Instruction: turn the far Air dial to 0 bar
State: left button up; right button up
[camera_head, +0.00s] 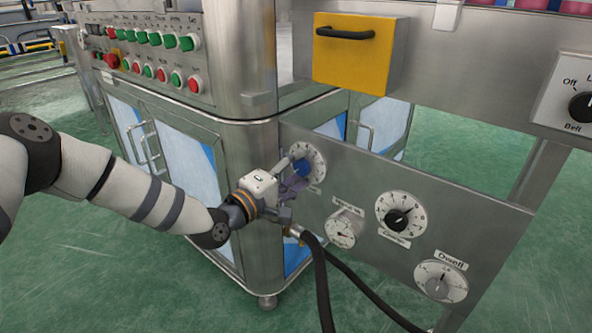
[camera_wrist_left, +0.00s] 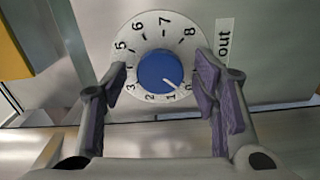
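The far dial (camera_head: 318,162) has a white face and a blue knob (camera_head: 300,167), partly covered by my left gripper (camera_head: 296,182). In the left wrist view the blue knob (camera_wrist_left: 158,72) sits on a white numbered face (camera_wrist_left: 140,32). My left gripper (camera_wrist_left: 160,85) is open, with one purple-padded finger on each side of the knob. Gaps show between fingers and knob. The label beside the dial reads "out"; the rest is hidden. My right gripper is out of view.
A small gauge (camera_head: 344,228), a black-knobbed dial (camera_head: 401,214) and the Dwell dial (camera_head: 441,281) share the grey panel (camera_head: 480,220). Black hoses (camera_head: 322,285) hang below my left gripper. A yellow box (camera_head: 352,72) and button panel (camera_head: 150,50) are above.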

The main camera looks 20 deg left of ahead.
pick_arm(q)
jog(key=v, duration=1.2)
